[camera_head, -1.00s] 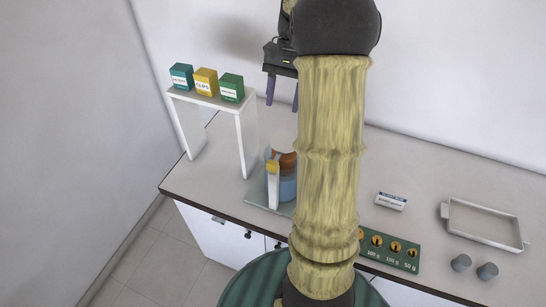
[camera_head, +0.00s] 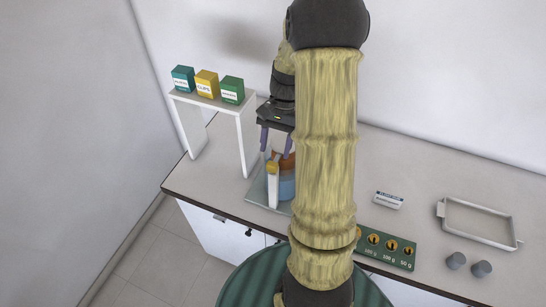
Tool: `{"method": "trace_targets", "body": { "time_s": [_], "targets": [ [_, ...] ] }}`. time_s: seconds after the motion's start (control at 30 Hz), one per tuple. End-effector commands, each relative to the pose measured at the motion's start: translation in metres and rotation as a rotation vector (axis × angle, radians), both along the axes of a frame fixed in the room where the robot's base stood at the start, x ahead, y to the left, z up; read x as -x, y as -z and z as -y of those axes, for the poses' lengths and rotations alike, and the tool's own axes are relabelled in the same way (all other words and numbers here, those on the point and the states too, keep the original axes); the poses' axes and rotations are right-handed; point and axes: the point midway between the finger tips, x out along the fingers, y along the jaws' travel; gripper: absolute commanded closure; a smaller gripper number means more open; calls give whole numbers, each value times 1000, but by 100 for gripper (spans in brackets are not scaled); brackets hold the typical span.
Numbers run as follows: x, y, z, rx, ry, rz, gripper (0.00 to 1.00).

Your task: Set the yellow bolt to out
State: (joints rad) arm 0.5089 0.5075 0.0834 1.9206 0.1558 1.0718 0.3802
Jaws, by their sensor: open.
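The yellow bolt (camera_head: 271,167) shows as a small yellow piece at the top of a white upright post (camera_head: 272,188). The post stands on a grey base plate (camera_head: 257,194) near the counter's front edge. Behind the post is a blue and orange-brown vessel (camera_head: 287,185), partly hidden by my arm. My gripper (camera_head: 276,150) points down with its two purple fingers apart and empty. It is above and just behind the bolt in the picture; I cannot tell whether it touches anything. Whether the bolt is in or out is too small to tell.
A white shelf (camera_head: 212,107) at the left bears teal, yellow and green boxes. To the right are a green weight board (camera_head: 394,261), a small white box (camera_head: 389,200), two grey cylinders (camera_head: 457,261) and a metal tray (camera_head: 440,210). My arm hides the counter's middle.

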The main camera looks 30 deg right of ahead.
Motion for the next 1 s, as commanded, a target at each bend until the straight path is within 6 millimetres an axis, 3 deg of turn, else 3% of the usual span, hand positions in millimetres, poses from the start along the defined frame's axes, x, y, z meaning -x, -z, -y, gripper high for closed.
{"method": "trace_targets", "body": {
  "time_s": [0.3, 0.63, 0.9, 1.0],
  "targets": [
    [11, 40, -14, -1, 0, -1, 49],
    [12, 46, -15, 0, 0, 0, 49],
    [12, 45, -15, 1, 0, 1, 100],
    [12, 45, -15, 0, 0, 1, 100]
  ]
}}
